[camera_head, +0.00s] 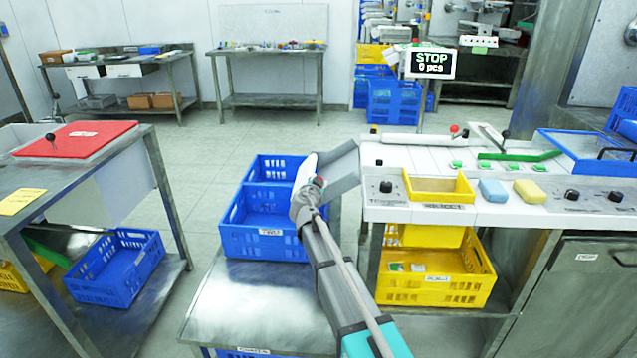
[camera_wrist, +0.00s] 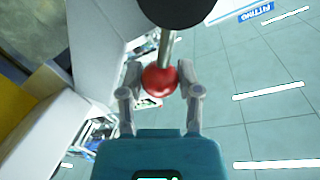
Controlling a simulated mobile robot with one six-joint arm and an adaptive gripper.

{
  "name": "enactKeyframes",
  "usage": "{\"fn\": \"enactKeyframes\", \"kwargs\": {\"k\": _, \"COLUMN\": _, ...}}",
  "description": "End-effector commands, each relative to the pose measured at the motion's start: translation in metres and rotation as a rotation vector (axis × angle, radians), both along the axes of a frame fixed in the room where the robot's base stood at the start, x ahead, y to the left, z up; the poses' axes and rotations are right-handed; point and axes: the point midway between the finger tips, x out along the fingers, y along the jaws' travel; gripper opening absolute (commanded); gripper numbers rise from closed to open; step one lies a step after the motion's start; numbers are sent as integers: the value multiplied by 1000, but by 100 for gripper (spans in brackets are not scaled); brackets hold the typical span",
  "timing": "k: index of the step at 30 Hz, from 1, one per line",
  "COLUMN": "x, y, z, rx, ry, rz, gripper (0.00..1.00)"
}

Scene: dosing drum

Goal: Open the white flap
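A pale grey-white plate (camera_head: 341,168), which looks like the white flap, stands out at a tilt left of the white machine top, above the aisle. My gripper (camera_head: 307,188) is at its left edge. A red knob (camera_head: 319,181) shows beside the fingers. In the wrist view the red ball knob (camera_wrist: 160,80) sits between the two fingertips of my gripper (camera_wrist: 160,76), which appear to touch it on both sides. A metal rod (camera_wrist: 168,48) runs from the knob to a dark round part (camera_wrist: 178,8). The flap's hinge cannot be made out.
Blue crates (camera_head: 262,238) stand on a low steel table just left of my arm. Right, the white machine top (camera_head: 400,213) carries a yellow tray (camera_head: 437,198), a blue and a yellow block, and black knobs. A STOP screen (camera_head: 432,63) stands behind. Floor behind the crates is clear.

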Motion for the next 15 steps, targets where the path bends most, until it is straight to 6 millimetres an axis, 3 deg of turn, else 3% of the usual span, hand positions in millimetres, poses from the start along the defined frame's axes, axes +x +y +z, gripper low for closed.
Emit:
{"fn": "enactKeyframes", "kwargs": {"k": 1, "x": 0, "y": 1, "z": 0, "rx": 0, "ry": 0, "rz": 1, "gripper": 57}}
{"fn": "enactKeyframes", "kwargs": {"k": 5, "x": 0, "y": 1, "z": 0, "rx": -1, "ry": 0, "rz": 0, "gripper": 78}}
{"fn": "enactKeyframes", "kwargs": {"k": 15, "x": 0, "y": 0, "z": 0, "rx": -2, "ry": 0, "rz": -1, "gripper": 78}}
